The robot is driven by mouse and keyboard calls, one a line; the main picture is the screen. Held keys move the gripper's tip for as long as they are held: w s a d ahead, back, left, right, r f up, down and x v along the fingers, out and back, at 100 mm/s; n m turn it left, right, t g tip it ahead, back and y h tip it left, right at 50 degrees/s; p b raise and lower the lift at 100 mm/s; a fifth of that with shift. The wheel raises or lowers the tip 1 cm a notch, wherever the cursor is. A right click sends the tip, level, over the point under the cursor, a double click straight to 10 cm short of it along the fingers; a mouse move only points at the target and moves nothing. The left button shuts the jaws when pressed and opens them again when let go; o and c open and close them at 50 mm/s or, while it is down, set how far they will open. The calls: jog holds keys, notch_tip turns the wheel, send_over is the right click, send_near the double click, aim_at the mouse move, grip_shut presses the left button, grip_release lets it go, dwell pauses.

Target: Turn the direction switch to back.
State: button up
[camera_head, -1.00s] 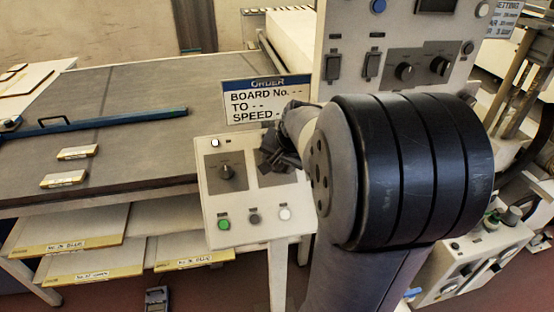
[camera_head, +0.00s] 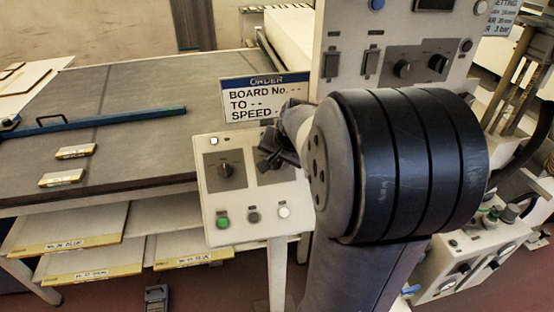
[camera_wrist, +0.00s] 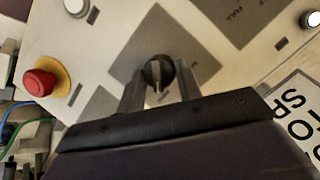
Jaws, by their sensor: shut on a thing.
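The control box (camera_head: 212,203) stands in front of the belt table. Its left knob (camera_head: 226,170) is black on a grey plate and stands free. My gripper (camera_head: 272,160) is at the right-hand grey plate of the box, and my arm hides part of that area. In the wrist view a black rotary switch (camera_wrist: 157,72) with a pale pointer line sits between the two fingers of my gripper (camera_wrist: 158,88), and the fingers are shut on it. The lettering around this switch is not readable, so I cannot tell which position it points to.
An order sign (camera_head: 252,100) stands just behind the box. Green (camera_head: 223,221), dark and white buttons line the box's lower edge. A red mushroom button (camera_wrist: 40,82) shows in the wrist view. A taller control panel (camera_head: 345,40) rises behind my arm.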

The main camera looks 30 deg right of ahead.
jog(key=n+h+b, duration=0.1)
jog(key=n, duration=0.3)
jog(key=shift+w+a+g, duration=0.1)
jog(key=shift+a+g, duration=0.05)
jog(key=shift+g, duration=0.15)
jog(key=n+b, duration=0.1)
jog(key=n, duration=0.1)
jog(key=n+h+b, duration=0.1)
jog(key=n, duration=0.1)
jog(key=shift+a+f+h, duration=0.1)
jog(key=shift+a+h, duration=0.05)
jog(key=shift+h, duration=0.15)
jog(key=n+h+b, duration=0.1)
jog(key=n, duration=0.3)
jog(key=shift+a+b, duration=0.1)
jog(key=shift+b, duration=0.3)
jog(key=shift+a+n+t+h+b, duration=0.1)
jog(key=shift+n+t+h+b, duration=0.45)
jog(key=shift+n, duration=1.45)
jog(key=o, duration=1)
